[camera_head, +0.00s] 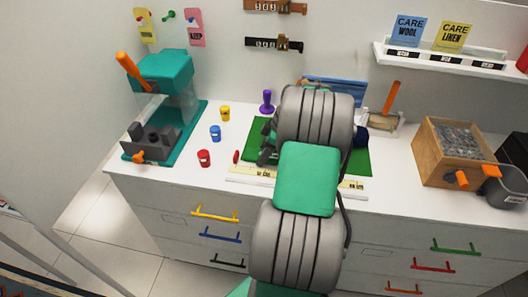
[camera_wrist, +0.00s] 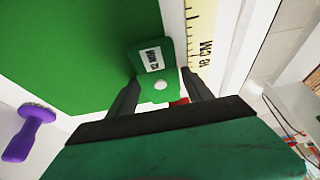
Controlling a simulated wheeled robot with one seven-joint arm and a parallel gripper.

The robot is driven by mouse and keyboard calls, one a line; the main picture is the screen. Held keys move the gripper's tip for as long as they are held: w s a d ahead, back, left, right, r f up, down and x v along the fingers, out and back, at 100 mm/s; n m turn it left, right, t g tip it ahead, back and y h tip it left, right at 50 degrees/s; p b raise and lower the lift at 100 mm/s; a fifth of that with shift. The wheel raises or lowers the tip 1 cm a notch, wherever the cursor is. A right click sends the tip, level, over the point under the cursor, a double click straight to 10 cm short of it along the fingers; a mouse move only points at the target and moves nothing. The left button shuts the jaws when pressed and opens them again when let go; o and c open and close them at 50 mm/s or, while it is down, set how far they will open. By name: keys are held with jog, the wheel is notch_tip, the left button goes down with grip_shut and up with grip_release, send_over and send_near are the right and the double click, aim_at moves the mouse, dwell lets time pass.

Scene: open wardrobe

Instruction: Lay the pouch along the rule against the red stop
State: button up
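A bit of red (camera_wrist: 180,101), likely the red stop, shows between the fingers. In the head view the red stop (camera_head: 236,157) stands by the rule's (camera_head: 252,173) left end; my arm hides the pouch.
The green mat (camera_head: 361,163) lies under my arm. A purple stamp (camera_head: 266,102) stands behind it. Red (camera_head: 204,158), blue (camera_head: 215,133) and yellow (camera_head: 225,113) pots stand at left, beside a teal press (camera_head: 165,72). A wooden box (camera_head: 430,150) stands at right.

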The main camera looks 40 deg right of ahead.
jog(key=shift+o, duration=1.2)
jog(key=v, duration=1.2)
jog(key=w+a+r+m+h, duration=0.1)
jog(key=w+a+r+m, duration=0.1)
jog(key=a, duration=0.8)
jog(key=w+a+r+m, duration=0.1)
jog(key=w+a+r, duration=0.1)
jog(key=a, duration=0.8)
jog(key=s+a+f+m+h, duration=0.1)
jog(key=s+a+f+m, duration=0.2)
jog(key=s+a, duration=0.8)
jog(key=a+m, duration=0.1)
jog(key=a, duration=0.2)
jog(key=shift+f+h+p, duration=0.15)
jog(key=shift+h+p, duration=0.25)
